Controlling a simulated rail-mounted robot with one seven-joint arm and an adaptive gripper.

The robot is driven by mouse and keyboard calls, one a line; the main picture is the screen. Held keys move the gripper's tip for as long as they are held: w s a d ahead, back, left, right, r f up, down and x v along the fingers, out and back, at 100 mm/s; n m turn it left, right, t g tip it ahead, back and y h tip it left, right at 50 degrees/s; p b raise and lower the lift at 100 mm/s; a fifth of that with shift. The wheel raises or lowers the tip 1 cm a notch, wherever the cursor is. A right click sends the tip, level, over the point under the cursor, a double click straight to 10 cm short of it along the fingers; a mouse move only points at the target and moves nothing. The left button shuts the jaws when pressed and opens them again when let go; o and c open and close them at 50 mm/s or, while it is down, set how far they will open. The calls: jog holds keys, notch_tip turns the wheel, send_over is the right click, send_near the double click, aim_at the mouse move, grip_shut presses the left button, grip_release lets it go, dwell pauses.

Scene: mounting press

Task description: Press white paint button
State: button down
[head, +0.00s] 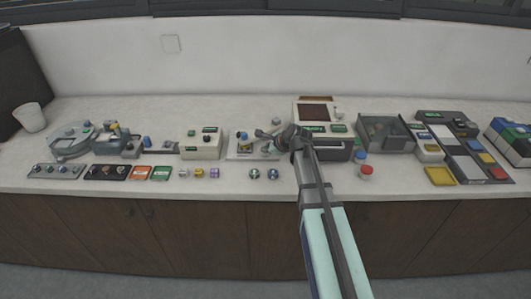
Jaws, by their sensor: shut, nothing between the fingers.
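I cannot make out which part is the white paint button; any label is too small to read. My arm reaches up from the bottom of the head view to the worktop. My gripper (262,135) is shut and empty, pointing left over a small pale-based device (240,151) with a blue-topped part. Whether it touches that device cannot be told. A pale machine (340,114) with a dark red panel and green labels stands just right of the gripper, partly hidden by my arm. A pale box (202,146) with green labels stands to the left.
Small round pieces (255,174) lie along the front of the worktop (110,106). A grey open bin (386,133), red-capped jar (366,172) and yellow tray (440,176) are to the right. A white cup (30,117) is far left. The back strip is mostly clear.

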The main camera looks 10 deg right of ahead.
jog(key=shift+r, duration=0.15)
jog(key=shift+r+p, duration=0.7)
jog(key=shift+r, duration=0.05)
jog(key=shift+r+p, duration=1.9)
jog(key=shift+r, duration=0.6)
jog(key=shift+a+f, duration=0.1)
